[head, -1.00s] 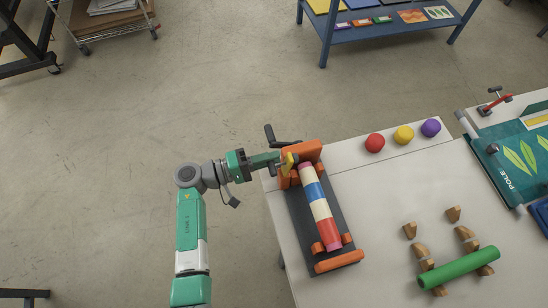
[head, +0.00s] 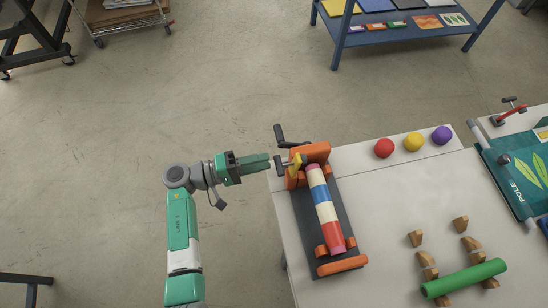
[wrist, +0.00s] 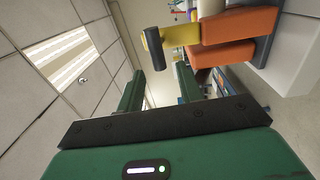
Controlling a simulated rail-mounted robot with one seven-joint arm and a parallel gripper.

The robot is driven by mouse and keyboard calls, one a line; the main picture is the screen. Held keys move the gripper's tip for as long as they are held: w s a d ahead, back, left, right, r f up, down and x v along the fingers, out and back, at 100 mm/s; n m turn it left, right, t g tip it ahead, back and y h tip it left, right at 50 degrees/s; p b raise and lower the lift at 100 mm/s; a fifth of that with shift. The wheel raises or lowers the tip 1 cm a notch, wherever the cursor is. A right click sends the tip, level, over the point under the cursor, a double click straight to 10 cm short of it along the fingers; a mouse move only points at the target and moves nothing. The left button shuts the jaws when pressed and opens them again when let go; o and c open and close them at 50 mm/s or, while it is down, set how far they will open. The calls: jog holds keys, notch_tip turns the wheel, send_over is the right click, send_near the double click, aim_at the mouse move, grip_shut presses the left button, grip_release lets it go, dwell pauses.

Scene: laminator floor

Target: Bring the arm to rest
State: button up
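My gripper (head: 266,163) is at the end of my green and grey arm, just left of the orange roller stand (head: 340,264) on the table. In the wrist view its two green fingers (wrist: 158,88) are apart with nothing between them, so it is open and empty. A gap separates the fingertips from the dark knob and yellow lever (head: 296,165) at the stand's upper end. The yellow part (wrist: 180,36) also shows beyond the fingers in the wrist view. A striped roll (head: 325,210) lies in the stand.
A black crank handle (head: 280,137) sticks out by the stand's top. The pale table (head: 375,200) carries red, yellow and purple balls (head: 413,142), wooden blocks and a green roll (head: 464,279). A blue shelf (head: 395,38) stands behind.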

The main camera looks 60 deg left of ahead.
jog(key=v, duration=0.3)
dwell(0.6)
